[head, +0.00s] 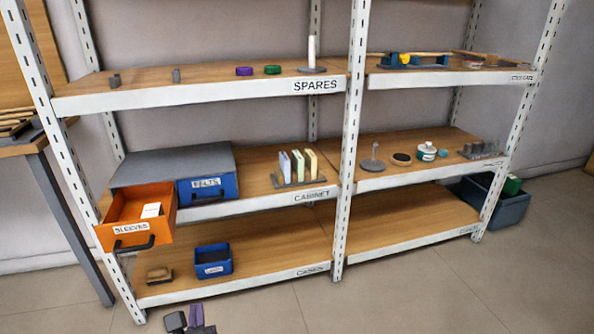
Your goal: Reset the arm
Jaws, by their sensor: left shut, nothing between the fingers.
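My left gripper (196,314) shows at the bottom edge of the head view, left of centre. It is shut and empty, below and in front of the bottom shelf (275,248), apart from everything on it. Only its tip end shows; the rest of the arm is cut off by the frame edge. My right gripper is not in view.
A white-framed shelf rack fills the view. An orange drawer marked SLEEVES (136,217) stands pulled out at the left, beside a closed blue BELTS drawer (207,187). A blue bin (212,260) and a brown block (159,274) sit below. The floor (430,280) in front is clear.

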